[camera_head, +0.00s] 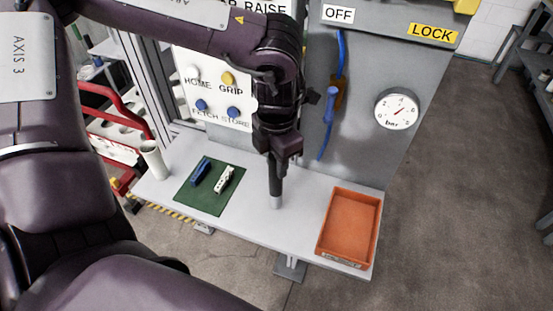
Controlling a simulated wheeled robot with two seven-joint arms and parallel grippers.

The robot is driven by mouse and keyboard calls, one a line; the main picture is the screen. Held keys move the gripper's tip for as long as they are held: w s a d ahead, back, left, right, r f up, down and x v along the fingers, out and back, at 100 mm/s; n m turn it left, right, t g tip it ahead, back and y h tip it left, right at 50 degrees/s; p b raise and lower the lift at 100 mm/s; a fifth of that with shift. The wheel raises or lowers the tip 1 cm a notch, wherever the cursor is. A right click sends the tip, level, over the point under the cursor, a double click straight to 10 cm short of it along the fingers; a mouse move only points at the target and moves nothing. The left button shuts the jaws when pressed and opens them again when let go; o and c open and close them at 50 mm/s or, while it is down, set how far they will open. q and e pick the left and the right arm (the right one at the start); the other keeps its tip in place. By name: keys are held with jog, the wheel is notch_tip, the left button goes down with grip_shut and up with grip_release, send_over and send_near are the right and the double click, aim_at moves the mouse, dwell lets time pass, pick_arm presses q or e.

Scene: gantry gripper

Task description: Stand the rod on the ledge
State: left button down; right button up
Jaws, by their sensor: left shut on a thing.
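The rod (276,190) is a grey cylinder with a lighter lower end, upright in the middle of the view. My left gripper (275,160) is shut on its upper part, pointing down. The ledge (240,228) is a pale grey shelf in front of the machine panel. The rod's lower end is over the ledge between the green mat and the orange tray; I cannot tell whether it touches the surface. The gripper hides the rod's top. My right gripper is not in view.
The green mat (188,196) holds a blue piece (200,171) and a white piece (224,179). A white cup (152,160) stands at the ledge's left end. The orange tray (345,225) sits at the right end. The panel with a gauge (397,109) rises behind.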

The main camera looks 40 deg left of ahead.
pick_arm(q)
jog(key=shift+f, duration=0.35)
jog(key=shift+f, duration=0.1)
jog(key=c, duration=1.1)
grip_release()
